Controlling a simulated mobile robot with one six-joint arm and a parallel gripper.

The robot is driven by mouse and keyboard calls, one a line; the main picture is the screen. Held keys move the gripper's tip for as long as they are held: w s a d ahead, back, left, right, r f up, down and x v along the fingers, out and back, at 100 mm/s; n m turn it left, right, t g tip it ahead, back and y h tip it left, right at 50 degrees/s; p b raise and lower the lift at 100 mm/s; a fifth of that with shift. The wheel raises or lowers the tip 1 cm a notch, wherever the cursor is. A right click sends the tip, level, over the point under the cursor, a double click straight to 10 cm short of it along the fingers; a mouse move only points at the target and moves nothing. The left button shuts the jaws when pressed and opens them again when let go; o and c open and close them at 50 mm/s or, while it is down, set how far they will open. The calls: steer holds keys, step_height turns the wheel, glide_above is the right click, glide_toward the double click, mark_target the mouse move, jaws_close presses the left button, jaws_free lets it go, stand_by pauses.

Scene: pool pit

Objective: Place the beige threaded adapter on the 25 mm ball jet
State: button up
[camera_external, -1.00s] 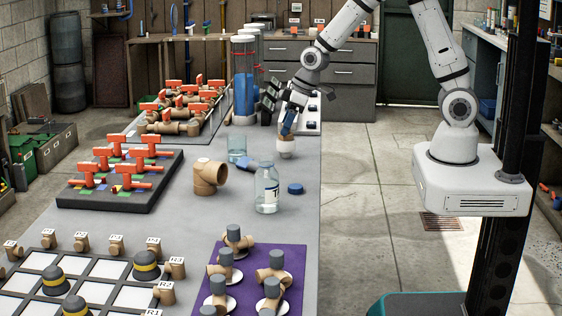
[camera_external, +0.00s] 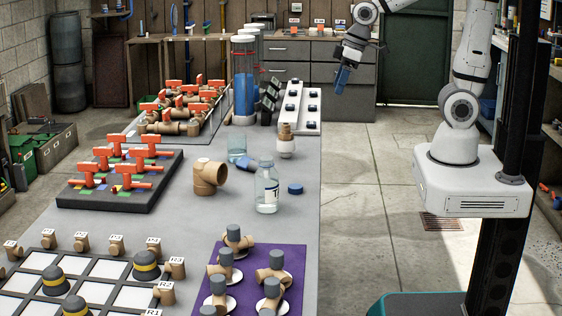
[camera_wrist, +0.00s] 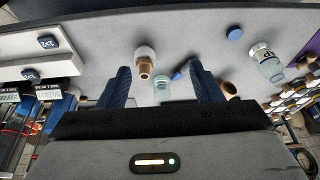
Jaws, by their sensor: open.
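The beige threaded adapter (camera_external: 285,129) stands upright on top of the white ball jet (camera_external: 286,148), near the right edge of the grey table. In the wrist view the adapter (camera_wrist: 144,70) overlaps the white jet (camera_wrist: 145,51), between my fingers in the picture but farther off. How deeply it is seated cannot be told. My gripper (camera_external: 341,78) is open and empty, with blue fingers, up and to the right of the adapter and clear of it. Its fingers also show in the wrist view (camera_wrist: 160,70).
A glass bottle (camera_external: 267,188), a blue cap (camera_external: 295,188), a clear beaker (camera_external: 237,149) and a brown elbow fitting (camera_external: 208,176) stand nearby. A white panel with dark buttons (camera_external: 298,112) lies behind the jet. Open floor lies right of the table.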

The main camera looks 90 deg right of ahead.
steer(key=s+a, duration=0.1)
steer(key=s, duration=0.9)
steer(key=shift+a+r+g, duration=0.25)
steer(key=shift+r+g, duration=0.05)
steer(key=shift+g, duration=0.1)
